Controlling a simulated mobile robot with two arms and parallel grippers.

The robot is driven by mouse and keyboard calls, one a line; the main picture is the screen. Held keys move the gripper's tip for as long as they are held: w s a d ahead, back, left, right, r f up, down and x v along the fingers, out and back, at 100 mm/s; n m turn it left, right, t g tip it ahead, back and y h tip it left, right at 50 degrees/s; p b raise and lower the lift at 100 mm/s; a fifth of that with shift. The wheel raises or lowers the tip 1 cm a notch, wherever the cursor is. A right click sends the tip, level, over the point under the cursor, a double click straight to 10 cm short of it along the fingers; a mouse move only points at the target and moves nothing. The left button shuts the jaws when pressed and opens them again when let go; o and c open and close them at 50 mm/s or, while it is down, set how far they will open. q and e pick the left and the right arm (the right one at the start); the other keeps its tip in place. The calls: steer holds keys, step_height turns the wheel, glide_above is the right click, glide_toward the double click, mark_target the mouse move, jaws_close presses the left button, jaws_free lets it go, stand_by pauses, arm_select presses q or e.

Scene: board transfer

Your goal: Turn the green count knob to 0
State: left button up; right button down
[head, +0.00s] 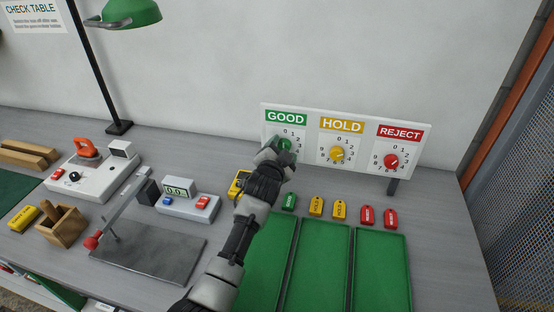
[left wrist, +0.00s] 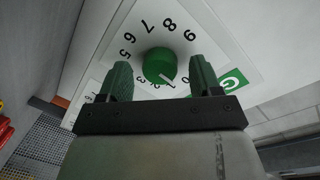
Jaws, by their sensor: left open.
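The green count knob (left wrist: 159,66) sits on the white dial under the green GOOD sign (head: 286,118). In the left wrist view, its white pointer mark faces the lower right, on the side toward the green sign (left wrist: 232,80). The digits 5 to 9 show around its far side; those near the pointer are partly hidden, so the exact reading is unclear. My left gripper (left wrist: 160,80) is open, with one finger on each side of the knob and visible gaps between. In the head view, my left gripper (head: 277,151) covers part of this dial. My right gripper is out of view.
The yellow HOLD knob (head: 337,154) and red REJECT knob (head: 391,161) stand to the right on the same board. Green trays (head: 318,265) and several coloured tags (head: 316,206) lie below. A scale display (head: 178,190) and a metal plate (head: 150,252) are at left.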

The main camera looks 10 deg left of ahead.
arm_select(q)
steer(key=s+b, duration=0.1)
steer(key=s, duration=0.9)
steer(key=shift+s+a+r, duration=0.2)
steer(key=shift+a+r, duration=0.05)
steer(key=shift+r, duration=0.15)
